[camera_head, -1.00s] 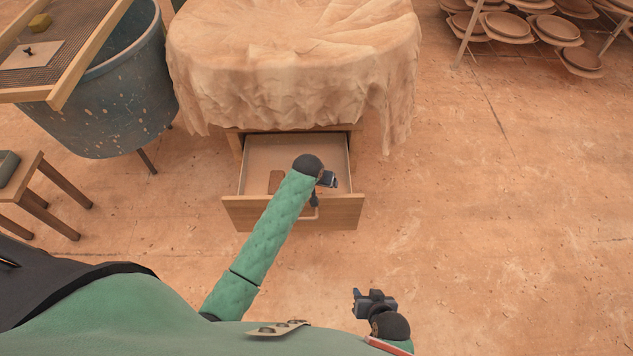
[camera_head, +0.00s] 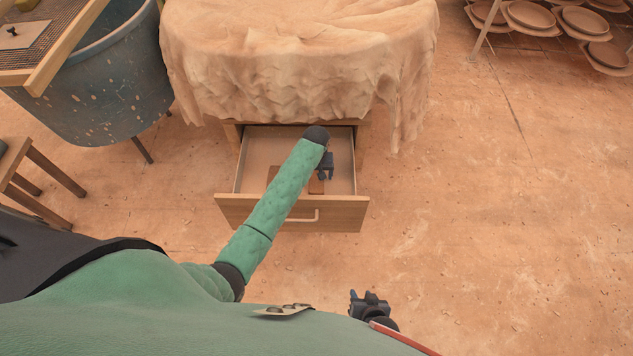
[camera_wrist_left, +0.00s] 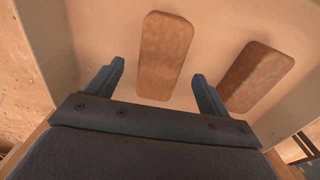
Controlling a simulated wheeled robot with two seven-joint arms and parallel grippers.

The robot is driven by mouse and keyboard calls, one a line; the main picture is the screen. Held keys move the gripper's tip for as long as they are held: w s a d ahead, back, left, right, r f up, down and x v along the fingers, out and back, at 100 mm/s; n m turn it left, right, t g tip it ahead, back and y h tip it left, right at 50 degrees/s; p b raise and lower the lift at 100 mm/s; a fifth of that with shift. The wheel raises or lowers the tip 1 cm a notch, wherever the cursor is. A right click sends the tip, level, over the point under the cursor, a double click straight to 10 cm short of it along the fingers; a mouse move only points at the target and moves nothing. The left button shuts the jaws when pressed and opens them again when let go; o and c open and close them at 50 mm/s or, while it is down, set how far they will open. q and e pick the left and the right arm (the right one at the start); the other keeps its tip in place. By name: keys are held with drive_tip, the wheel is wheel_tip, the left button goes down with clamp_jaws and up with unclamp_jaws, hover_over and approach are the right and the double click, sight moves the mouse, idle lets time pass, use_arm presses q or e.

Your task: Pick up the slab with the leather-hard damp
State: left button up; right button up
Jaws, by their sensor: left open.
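Two rounded brown slabs lie flat and apart in the open drawer (camera_head: 228,205). In the left wrist view, one slab (camera_wrist_left: 165,55) is lighter with mottled patches and shows beyond and between my fingertips. I cannot tell for sure which is leather-hard damp. In the head view my arm partly hides the slabs. My left gripper (camera_head: 325,172), also in the left wrist view (camera_wrist_left: 158,70), is open and empty over the drawer. My right gripper (camera_head: 369,303) is low at the front; its jaws are unclear.
The drawer's front with its handle (camera_head: 302,219) and its side walls surround the slabs. A cloth-draped table (camera_head: 300,60) stands above the drawer. A blue tub (camera_head: 110,105) and a wooden stool (camera_head: 45,170) are at left. A rack of plates (camera_head: 560,25) is far right. Floor at right is clear.

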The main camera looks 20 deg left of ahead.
sight(316, 179)
use_arm(q)
wheel_tip(316, 179, down, 4)
drive_tip(key=shift+f, duration=0.2)
drive_tip(key=shift+s, duration=0.1)
drive_tip(key=shift+c, duration=0.2)
drive_tip(key=c, duration=1.5)
